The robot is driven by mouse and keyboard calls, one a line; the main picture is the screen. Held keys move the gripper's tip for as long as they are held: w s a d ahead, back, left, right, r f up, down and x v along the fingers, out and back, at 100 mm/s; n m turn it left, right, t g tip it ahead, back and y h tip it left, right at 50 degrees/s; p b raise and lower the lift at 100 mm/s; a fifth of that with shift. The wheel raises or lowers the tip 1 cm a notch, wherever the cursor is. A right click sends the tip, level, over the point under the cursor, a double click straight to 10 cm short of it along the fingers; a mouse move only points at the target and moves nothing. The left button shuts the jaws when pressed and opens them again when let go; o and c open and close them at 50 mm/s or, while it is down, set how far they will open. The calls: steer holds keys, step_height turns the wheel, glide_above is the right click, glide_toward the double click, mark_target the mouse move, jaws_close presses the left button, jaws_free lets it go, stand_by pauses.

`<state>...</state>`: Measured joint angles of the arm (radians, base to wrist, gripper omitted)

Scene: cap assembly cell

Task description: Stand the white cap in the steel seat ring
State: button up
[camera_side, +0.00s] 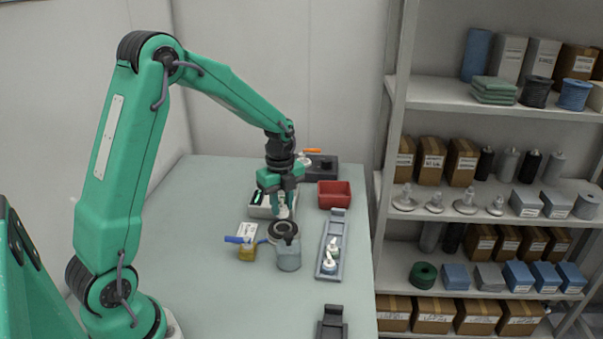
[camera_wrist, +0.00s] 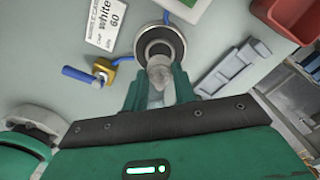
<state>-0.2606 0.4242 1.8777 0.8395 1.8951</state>
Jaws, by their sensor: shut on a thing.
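The white cap (camera_wrist: 160,72) looks pale grey in the wrist view, between the two fingertips of my gripper (camera_wrist: 158,84). My gripper (camera_side: 279,204) is shut on it, and in the side view the fingers hide most of the cap. The steel seat ring (camera_wrist: 161,43) is a dark, round ring just beyond the cap in the wrist view. In the side view the ring (camera_side: 284,229) lies below the fingertips. The cap's end overlaps the ring's near part in the wrist view; I cannot tell whether they touch.
A grey jar (camera_side: 289,257) stands in front of the ring. A brass block with a blue handle (camera_side: 247,251) and a label card (camera_side: 247,230) lie to the left. A grey tray (camera_side: 322,270) with small white-topped parts is to the right, with a red bin (camera_side: 334,194) behind.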

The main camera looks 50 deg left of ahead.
steer(key=shift+f, duration=1.5)
steer(key=shift+f, duration=0.7)
stand_by(0.7)
steer(key=o, duration=0.7)
steer(key=shift+o, duration=0.2)
steer(key=shift+r, duration=0.15)
steer(key=shift+r, duration=3.4)
